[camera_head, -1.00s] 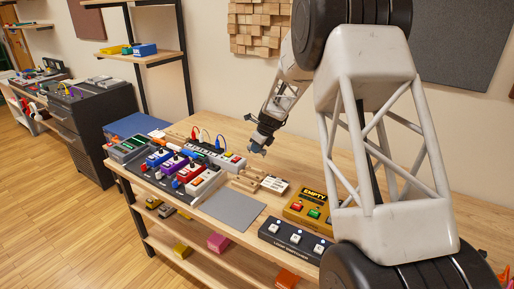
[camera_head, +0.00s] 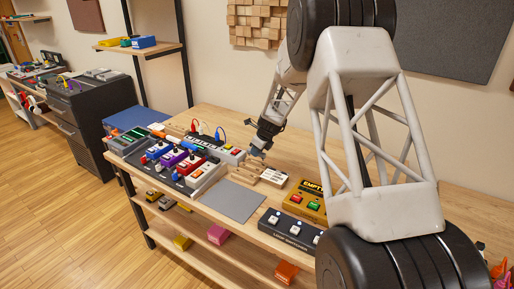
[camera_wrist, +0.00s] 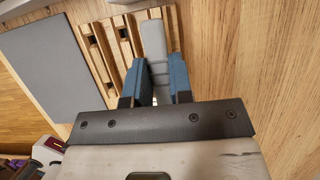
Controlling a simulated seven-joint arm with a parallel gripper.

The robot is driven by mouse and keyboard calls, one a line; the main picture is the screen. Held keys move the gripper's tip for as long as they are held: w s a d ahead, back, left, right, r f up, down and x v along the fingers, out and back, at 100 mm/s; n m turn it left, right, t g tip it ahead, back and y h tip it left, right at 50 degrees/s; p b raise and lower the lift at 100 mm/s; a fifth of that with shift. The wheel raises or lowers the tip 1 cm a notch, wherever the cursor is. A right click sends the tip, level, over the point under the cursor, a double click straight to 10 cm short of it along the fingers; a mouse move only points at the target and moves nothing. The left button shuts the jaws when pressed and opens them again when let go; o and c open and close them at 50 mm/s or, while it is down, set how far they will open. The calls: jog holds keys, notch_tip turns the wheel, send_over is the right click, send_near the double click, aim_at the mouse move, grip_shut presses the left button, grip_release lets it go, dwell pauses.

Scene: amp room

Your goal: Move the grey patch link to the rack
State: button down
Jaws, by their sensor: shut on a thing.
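My gripper (camera_wrist: 153,85) has blue fingers, shut on a grey patch link (camera_wrist: 153,42). The link is a long, flat grey piece that sticks out beyond the fingertips. In the wrist view it overlaps the right part of the slatted wooden rack (camera_wrist: 101,50); I cannot tell whether they touch. In the head view my gripper (camera_head: 257,152) is just above the rack (camera_head: 249,170), and the link cannot be made out there. The lower end of the link is hidden between the fingers.
A grey mat (camera_head: 231,201) lies in front of the rack. A board of colourful pedals (camera_head: 180,158) stands to the left. A yellow pedal (camera_head: 305,203) and a black footswitch (camera_head: 290,229) are to the right. Bare wood lies behind the rack.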

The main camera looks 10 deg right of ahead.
jog(key=shift+f, duration=0.55)
jog(key=shift+f, duration=1.05)
dwell(2.9)
jog(key=c, duration=0.5)
grip_release()
jog(key=shift+r, duration=0.1)
jog(key=shift+r, duration=3.35)
jog(key=shift+r, duration=0.1)
